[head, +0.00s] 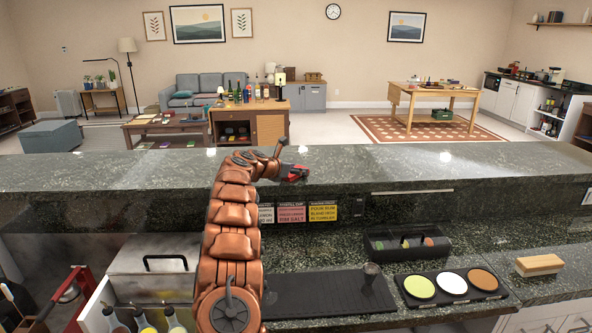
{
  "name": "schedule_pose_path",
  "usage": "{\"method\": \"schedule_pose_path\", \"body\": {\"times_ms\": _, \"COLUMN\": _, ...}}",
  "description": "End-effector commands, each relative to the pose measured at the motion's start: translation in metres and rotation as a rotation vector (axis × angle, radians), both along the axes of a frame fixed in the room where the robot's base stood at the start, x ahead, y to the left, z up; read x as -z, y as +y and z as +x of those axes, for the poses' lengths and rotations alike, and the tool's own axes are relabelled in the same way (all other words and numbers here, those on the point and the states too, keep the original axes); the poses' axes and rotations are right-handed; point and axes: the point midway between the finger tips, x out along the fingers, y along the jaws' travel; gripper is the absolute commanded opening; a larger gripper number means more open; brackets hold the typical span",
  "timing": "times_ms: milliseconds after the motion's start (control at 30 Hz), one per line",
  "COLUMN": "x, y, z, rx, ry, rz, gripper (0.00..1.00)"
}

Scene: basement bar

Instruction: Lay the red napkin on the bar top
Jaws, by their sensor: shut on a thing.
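The bar top (430,163) is a long, dark green speckled stone ledge running across the picture. My gripper (284,168) is at the end of my copper-coloured arm, over the bar top near its front edge. It is shut on the red napkin (298,172), which shows as a small red and dark bundle. My gripper and arm hide part of the napkin. I cannot tell whether the napkin touches the stone.
The bar top is bare on both sides of my gripper. Label cards (291,213) line the ledge's front.

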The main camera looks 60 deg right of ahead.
Motion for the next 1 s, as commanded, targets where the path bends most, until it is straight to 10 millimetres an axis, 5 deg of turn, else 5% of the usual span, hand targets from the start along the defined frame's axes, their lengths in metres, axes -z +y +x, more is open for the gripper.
{"method": "schedule_pose_path", "body": {"times_ms": 67, "x": 0.004, "y": 0.000, "z": 0.000, "rx": 0.000, "ry": 0.000, "rz": 0.000, "gripper": 0.45}}
{"method": "schedule_pose_path", "body": {"times_ms": 100, "x": 0.002, "y": 0.000, "z": 0.000, "rx": 0.000, "ry": 0.000, "rz": 0.000, "gripper": 0.60}}
{"method": "schedule_pose_path", "body": {"times_ms": 300, "x": 0.002, "y": 0.000, "z": 0.000, "rx": 0.000, "ry": 0.000, "rz": 0.000, "gripper": 0.81}}
{"method": "schedule_pose_path", "body": {"times_ms": 733, "x": -0.004, "y": 0.000, "z": 0.000, "rx": 0.000, "ry": 0.000, "rz": 0.000, "gripper": 0.81}}
{"method": "schedule_pose_path", "body": {"times_ms": 1000, "x": -0.010, "y": 0.024, "z": 0.004, "rx": -0.003, "ry": -0.004, "rz": 0.000, "gripper": 0.81}}
